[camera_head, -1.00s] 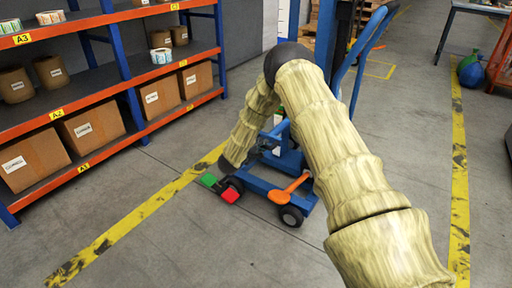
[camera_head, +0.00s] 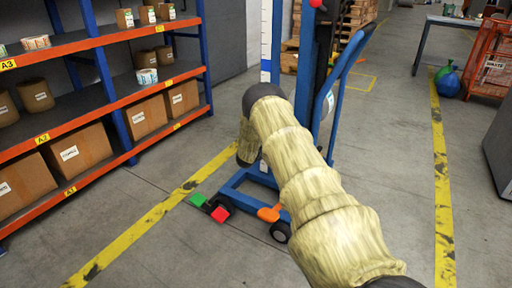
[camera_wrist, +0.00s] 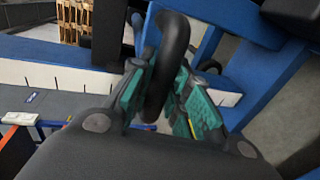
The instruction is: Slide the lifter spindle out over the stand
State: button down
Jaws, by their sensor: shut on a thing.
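The blue wheeled lifter (camera_head: 335,95) stands on the floor ahead, with an upright mast, a low base with black wheels (camera_head: 280,232) and an orange pedal (camera_head: 270,213). A red block (camera_head: 219,215) and a green block (camera_head: 198,200) sit at its front left. My arm hides the middle of the lifter and my gripper in the head view. In the wrist view my gripper (camera_wrist: 160,98) has teal-padded fingers shut on a black curved handle (camera_wrist: 174,45), with blue frame parts behind it. I cannot make out the spindle or the stand.
Orange and blue shelving (camera_head: 100,40) with cartons and rolls stands at left. Yellow floor lines (camera_head: 155,215) run on both sides. Wooden pallets (camera_head: 355,20) are behind. An orange cage (camera_head: 490,70) and a grey cabinet edge (camera_head: 500,140) are at right. The floor between is mostly clear.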

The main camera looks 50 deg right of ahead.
jog(key=shift+d+r, duration=0.1)
jog(key=shift+d, duration=0.2)
jog(key=c, duration=1.3)
grip_release()
jog(key=shift+a, duration=0.15)
jog(key=shift+a, duration=0.3)
jog(key=v, duration=1.1)
jog(key=shift+a, duration=0.1)
